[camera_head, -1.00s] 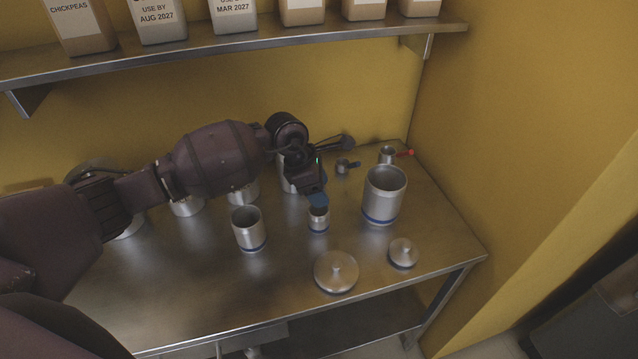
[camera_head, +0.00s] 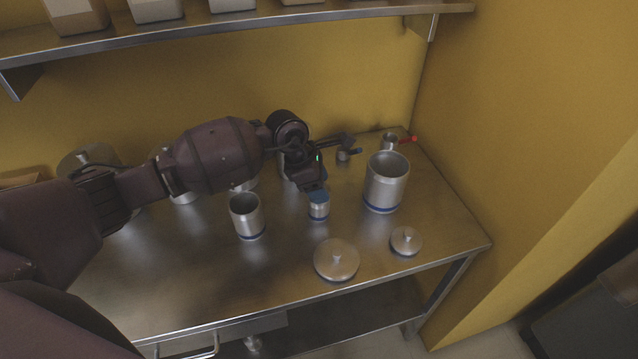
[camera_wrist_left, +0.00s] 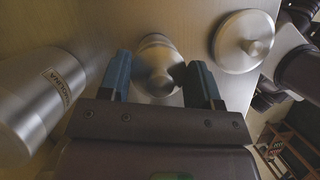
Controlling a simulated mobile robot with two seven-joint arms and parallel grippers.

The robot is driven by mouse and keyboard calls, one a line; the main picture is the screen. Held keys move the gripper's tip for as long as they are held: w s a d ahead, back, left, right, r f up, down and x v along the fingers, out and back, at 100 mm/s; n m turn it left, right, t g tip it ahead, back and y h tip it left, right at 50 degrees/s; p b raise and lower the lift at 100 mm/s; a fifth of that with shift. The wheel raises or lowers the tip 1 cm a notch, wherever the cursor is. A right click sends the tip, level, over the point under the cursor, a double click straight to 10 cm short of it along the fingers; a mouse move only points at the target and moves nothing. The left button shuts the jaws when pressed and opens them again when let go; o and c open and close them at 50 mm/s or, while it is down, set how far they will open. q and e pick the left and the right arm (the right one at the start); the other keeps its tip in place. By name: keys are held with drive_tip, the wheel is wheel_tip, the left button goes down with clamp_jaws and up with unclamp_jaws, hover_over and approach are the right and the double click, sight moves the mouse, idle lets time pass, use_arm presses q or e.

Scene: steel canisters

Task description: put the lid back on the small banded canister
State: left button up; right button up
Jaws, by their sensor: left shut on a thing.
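The small banded canister (camera_head: 319,208) stands upright on the steel table, a blue band near its foot. My left gripper (camera_head: 318,195) is right above it, with blue fingertips over its mouth. In the left wrist view, a small round knobbed lid (camera_wrist_left: 160,75) is between the two blue fingers (camera_wrist_left: 160,85), and my left gripper is shut on it. The fingers hide the canister's rim in the head view, so I cannot tell whether the lid is fully seated. My right gripper is not in view.
A medium open banded canister (camera_head: 246,216) stands to the left and a large open one (camera_head: 386,182) to the right. A large lid (camera_head: 336,262) and a smaller lid (camera_head: 406,241) lie in front. A small red-handled cup (camera_head: 390,142) is at the back. A shelf (camera_head: 300,17) runs above.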

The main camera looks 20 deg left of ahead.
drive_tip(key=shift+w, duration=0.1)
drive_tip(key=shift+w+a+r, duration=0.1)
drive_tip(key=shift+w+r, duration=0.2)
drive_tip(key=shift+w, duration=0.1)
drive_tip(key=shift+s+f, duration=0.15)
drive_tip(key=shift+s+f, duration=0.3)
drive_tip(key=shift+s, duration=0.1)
use_arm(q)
drive_tip(key=shift+f, duration=0.1)
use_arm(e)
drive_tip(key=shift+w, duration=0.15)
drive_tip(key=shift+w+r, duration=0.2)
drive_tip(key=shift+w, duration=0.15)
